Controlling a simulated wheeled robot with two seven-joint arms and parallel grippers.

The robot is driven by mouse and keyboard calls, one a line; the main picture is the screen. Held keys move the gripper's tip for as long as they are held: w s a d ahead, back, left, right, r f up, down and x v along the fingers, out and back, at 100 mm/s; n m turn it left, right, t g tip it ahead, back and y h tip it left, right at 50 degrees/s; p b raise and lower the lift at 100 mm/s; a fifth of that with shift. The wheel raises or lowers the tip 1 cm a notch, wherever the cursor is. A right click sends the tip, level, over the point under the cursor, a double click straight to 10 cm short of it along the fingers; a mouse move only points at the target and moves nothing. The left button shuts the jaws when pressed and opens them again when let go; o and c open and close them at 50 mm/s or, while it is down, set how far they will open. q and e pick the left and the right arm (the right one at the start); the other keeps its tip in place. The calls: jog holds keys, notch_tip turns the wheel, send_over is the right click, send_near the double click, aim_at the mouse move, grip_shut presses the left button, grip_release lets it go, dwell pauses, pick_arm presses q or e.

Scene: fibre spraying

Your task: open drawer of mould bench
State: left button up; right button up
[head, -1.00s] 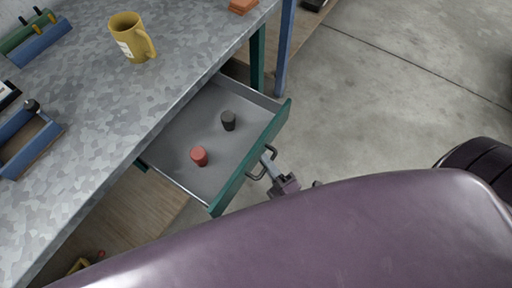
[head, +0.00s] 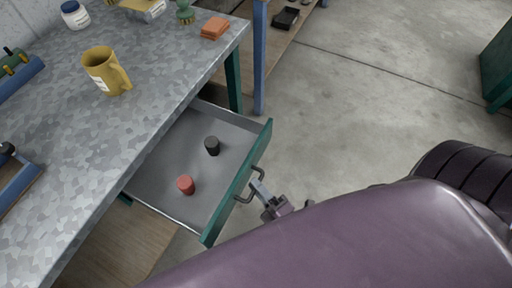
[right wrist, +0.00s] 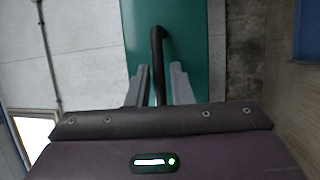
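The mould bench's drawer (head: 165,178) is pulled well out from under the grey mottled bench top (head: 110,135). Its green front (head: 228,205) carries a dark bar handle (head: 240,199), which also shows in the right wrist view (right wrist: 157,50). My right gripper (head: 258,187) is at the handle. In the right wrist view its two fingers (right wrist: 159,85) stand apart on either side of the bar, with a narrow gap visible on each side. My left gripper is not in view.
A red cylinder (head: 186,185) and a black one (head: 212,146) stand in the drawer. Concrete floor (head: 350,100) right of the drawer is clear.

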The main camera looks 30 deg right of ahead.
jog(key=b+v, duration=0.1)
jog(key=v, duration=0.6)
dwell(0.3)
